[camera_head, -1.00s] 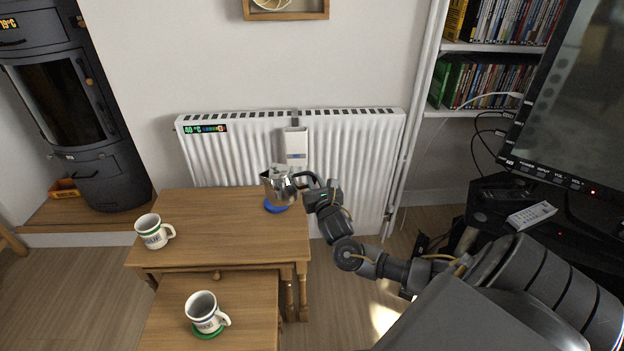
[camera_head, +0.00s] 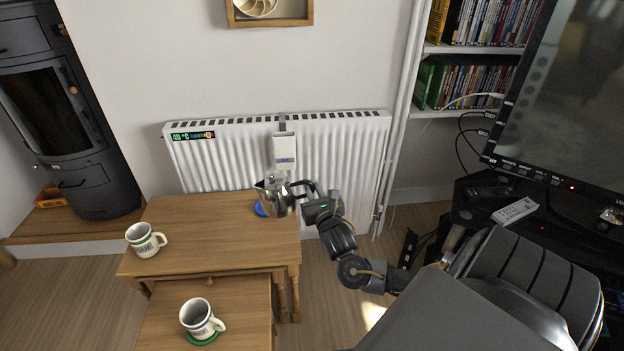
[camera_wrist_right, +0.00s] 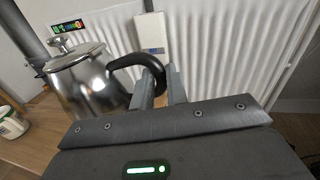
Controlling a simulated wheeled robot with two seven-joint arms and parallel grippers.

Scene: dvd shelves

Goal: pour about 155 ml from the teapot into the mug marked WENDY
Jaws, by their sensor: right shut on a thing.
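The steel teapot (camera_head: 277,198) is roughly upright over the back right of the upper wooden table, beside and partly in front of a blue coaster (camera_head: 260,210). I cannot tell its height above the table. My right gripper (camera_head: 311,198) is shut on its black handle, which the right wrist view shows between the fingers (camera_wrist_right: 160,88); the pot body (camera_wrist_right: 88,88) is at the left there. A white mug with green bands (camera_head: 145,241) stands on the upper table's left side. A similar mug (camera_head: 198,317) stands on a green coaster on the lower table. I cannot read either name surely. My left gripper is out of view.
The upper table (camera_head: 215,225) is clear between teapot and left mug. The lower table (camera_head: 245,315) sits in front. A white radiator (camera_head: 340,150) stands close behind the teapot. A black stand with a screen (camera_head: 570,100) and remote (camera_head: 514,211) is at the right.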

